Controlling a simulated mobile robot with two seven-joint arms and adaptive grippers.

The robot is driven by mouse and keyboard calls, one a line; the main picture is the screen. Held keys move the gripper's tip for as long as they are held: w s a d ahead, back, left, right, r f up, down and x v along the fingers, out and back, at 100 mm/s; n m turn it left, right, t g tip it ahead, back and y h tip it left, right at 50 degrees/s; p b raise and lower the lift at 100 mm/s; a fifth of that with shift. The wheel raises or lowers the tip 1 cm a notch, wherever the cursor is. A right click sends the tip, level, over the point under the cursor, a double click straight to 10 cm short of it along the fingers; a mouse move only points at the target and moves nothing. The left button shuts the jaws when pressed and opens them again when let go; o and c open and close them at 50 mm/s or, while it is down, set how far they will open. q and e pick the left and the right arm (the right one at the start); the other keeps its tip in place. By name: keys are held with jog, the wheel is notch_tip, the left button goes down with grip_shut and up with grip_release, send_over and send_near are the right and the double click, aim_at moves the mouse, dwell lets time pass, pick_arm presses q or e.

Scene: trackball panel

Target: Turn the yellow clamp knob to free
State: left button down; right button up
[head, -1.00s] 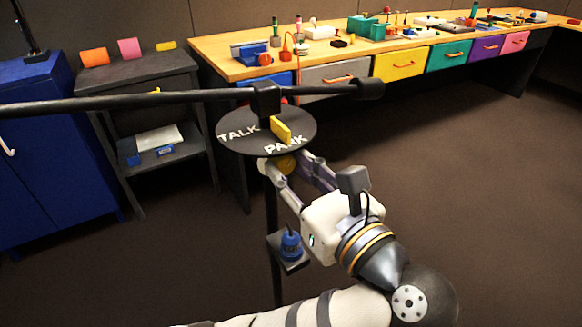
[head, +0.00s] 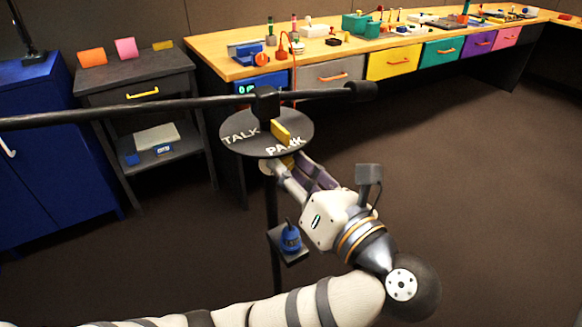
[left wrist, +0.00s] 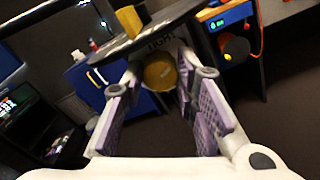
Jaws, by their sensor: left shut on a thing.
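The yellow clamp knob (left wrist: 160,72) is a round knob just under a black disc, between my gripper's fingers in the left wrist view. In the head view only a bit of the knob (head: 288,160) shows below the disc's edge. My left gripper (left wrist: 158,82) is shut on the knob, with one purple-padded finger on each side. It also shows in the head view (head: 285,174), reaching up from the lower right. The black disc (head: 245,144) carries the words TALK and PARK and a yellow pointer (head: 281,131) near PARK. My right gripper is not in view.
A long black boom (head: 130,108) runs left above the disc, on a thin black stand (head: 271,210). A small shelf with a blue piece (head: 290,240) is on the stand. A wooden workbench (head: 225,68) with coloured drawers stands behind. The floor at right is clear.

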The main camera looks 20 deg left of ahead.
pick_arm(q)
jog(key=shift+r, duration=0.1)
jog(key=c, duration=1.2)
grip_release()
jog(key=shift+c, duration=0.2)
